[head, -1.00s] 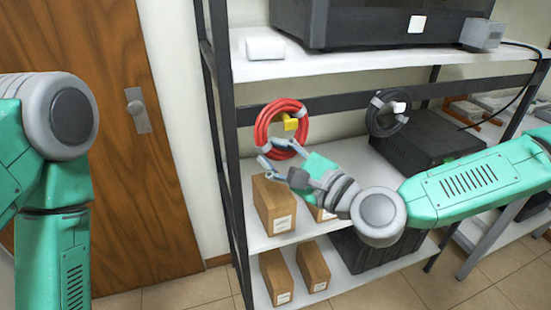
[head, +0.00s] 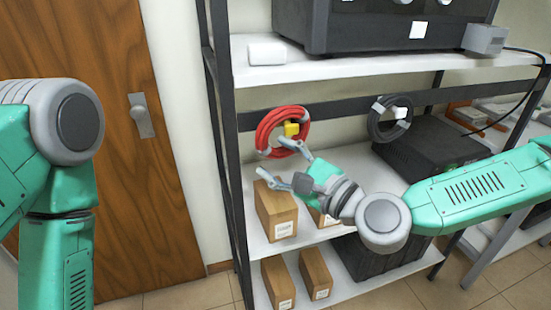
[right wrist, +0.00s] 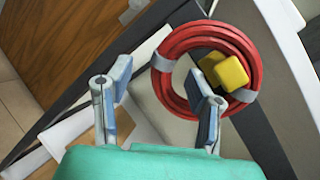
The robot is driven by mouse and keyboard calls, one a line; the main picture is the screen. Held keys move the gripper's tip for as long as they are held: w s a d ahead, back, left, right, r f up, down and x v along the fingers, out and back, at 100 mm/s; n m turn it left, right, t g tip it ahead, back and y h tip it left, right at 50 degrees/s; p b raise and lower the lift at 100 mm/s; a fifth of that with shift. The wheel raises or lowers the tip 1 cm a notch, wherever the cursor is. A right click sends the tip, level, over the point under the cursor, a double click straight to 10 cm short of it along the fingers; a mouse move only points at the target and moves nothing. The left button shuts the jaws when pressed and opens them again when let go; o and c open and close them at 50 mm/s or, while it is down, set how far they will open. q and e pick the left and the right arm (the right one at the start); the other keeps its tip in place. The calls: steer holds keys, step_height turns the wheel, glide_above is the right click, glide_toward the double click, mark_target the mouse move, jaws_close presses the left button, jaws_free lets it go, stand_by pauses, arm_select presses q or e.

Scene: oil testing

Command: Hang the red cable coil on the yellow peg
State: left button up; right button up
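The red cable coil (head: 264,130) is at the shelf's back rail, with the yellow peg (head: 291,129) showing inside its ring. In the right wrist view the coil (right wrist: 170,75) also surrounds the peg (right wrist: 231,73); grey ties wrap it. I cannot tell whether its weight rests on the peg. My right gripper (head: 272,158) is open and empty, just below the coil. In the right wrist view its fingers (right wrist: 160,78) are wide apart, and the right one overlaps the coil's edge; contact is unclear. My left arm shows at the left, but its gripper is out of view.
A black cable coil (head: 376,122) hangs to the right on the same rail. Cardboard boxes (head: 275,212) stand below my right gripper. A black device (head: 425,150) sits at the right. The upper shelf (head: 350,66) and a dark post (head: 232,170) bound the space.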

steer(key=shift+s+d, duration=0.2)
steer(key=shift+d, duration=0.35)
steer(key=v, duration=1.1)
steer(key=s+a+f+n+g+h, duration=0.15)
steer(key=s+f+n+g, duration=0.45)
steer(key=f, duration=0.6)
steer(key=s+a+f+n+g+h, duration=0.1)
steer(key=s+f+n+g+h, duration=0.15)
steer(key=s+f, duration=0.7)
steer(key=s+d+f+n+g+h, duration=0.35)
steer(key=d+f+n, duration=0.25)
steer(key=d+f, duration=0.3)
steer(key=s+d+f+n+h, duration=0.1)
steer(key=d+f+n+h, duration=0.1)
steer(key=d, duration=0.4)
steer(key=s+d+f+n+h+b, duration=0.1)
steer(key=s+d+f+n+h, duration=0.1)
steer(key=d, duration=0.4)
steer(key=shift+s+d+f+n+g+h, duration=0.15)
steer(key=shift+d+f+n+g+h, duration=0.2)
steer(key=shift+n+h, duration=0.35)
steer(key=shift+a+r, duration=0.1)
